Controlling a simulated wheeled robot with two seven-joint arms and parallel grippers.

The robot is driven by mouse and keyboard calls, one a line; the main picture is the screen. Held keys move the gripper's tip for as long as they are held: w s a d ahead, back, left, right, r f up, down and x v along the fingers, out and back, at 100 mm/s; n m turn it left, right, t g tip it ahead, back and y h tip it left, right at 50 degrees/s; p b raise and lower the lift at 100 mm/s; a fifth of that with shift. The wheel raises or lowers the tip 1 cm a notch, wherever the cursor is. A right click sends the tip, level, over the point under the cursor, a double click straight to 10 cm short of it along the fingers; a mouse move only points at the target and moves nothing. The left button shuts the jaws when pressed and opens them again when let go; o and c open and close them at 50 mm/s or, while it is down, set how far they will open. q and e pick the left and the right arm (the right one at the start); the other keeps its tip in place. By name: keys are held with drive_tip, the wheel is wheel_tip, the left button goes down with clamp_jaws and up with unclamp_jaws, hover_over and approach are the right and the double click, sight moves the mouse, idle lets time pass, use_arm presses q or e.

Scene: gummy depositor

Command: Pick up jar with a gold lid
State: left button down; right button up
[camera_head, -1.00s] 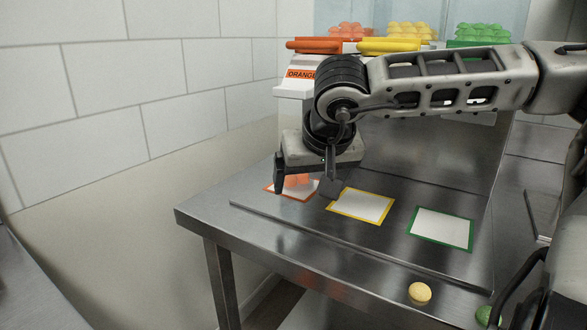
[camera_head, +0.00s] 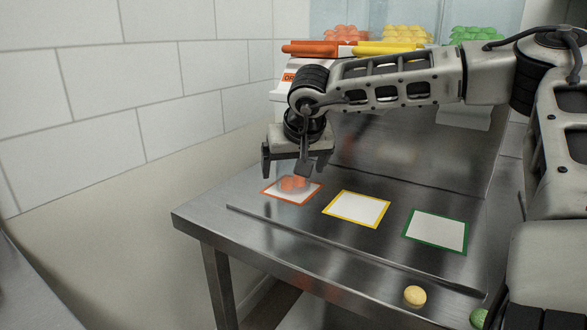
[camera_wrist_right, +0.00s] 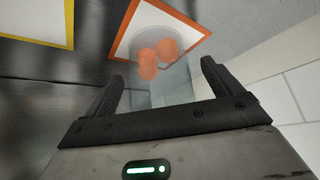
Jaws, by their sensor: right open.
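My right gripper (camera_head: 284,168) is open and points down above the orange-framed square. A clear container holding orange gummies (camera_head: 293,184) stands on that square, just below the fingers; no lid shows on it. In the right wrist view, the clear container (camera_wrist_right: 172,84) lies just beyond and between the open fingertips (camera_wrist_right: 163,73), with nothing gripped. A pale gold round piece (camera_head: 414,296) lies near the table's front edge; I cannot tell whether it is a lid or a jar top. My left gripper is out of view.
A yellow-framed square (camera_head: 356,209) and a green-framed square (camera_head: 436,231) lie empty on the steel table (camera_head: 240,236). A green round piece (camera_head: 478,318) is at the front right. Dispensers with orange, yellow and green gummies stand behind. A tiled wall (camera_head: 100,90) is at the left.

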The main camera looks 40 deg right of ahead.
drive_tip(key=c, duration=1.1)
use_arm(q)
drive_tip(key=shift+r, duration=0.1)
use_arm(e)
drive_tip(key=shift+r, duration=0.15)
drive_tip(key=shift+r, duration=0.75)
drive_tip(key=s+a, duration=0.1)
drive_tip(key=a, duration=0.4)
drive_tip(key=s+a+b, duration=0.1)
drive_tip(key=s+a, duration=0.1)
drive_tip(key=a, duration=0.3)
drive_tip(key=s+a+b, duration=0.1)
drive_tip(key=a, duration=0.5)
drive_tip(key=shift+s+a+f, duration=0.1)
drive_tip(key=shift+s+f, duration=0.1)
drive_tip(key=shift+s, duration=0.15)
drive_tip(key=shift+s+a, duration=0.15)
drive_tip(key=shift+a, duration=0.35)
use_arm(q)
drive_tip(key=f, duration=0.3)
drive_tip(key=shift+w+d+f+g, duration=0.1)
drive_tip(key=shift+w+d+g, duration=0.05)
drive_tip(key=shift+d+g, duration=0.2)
use_arm(e)
drive_tip(key=shift+a, duration=0.1)
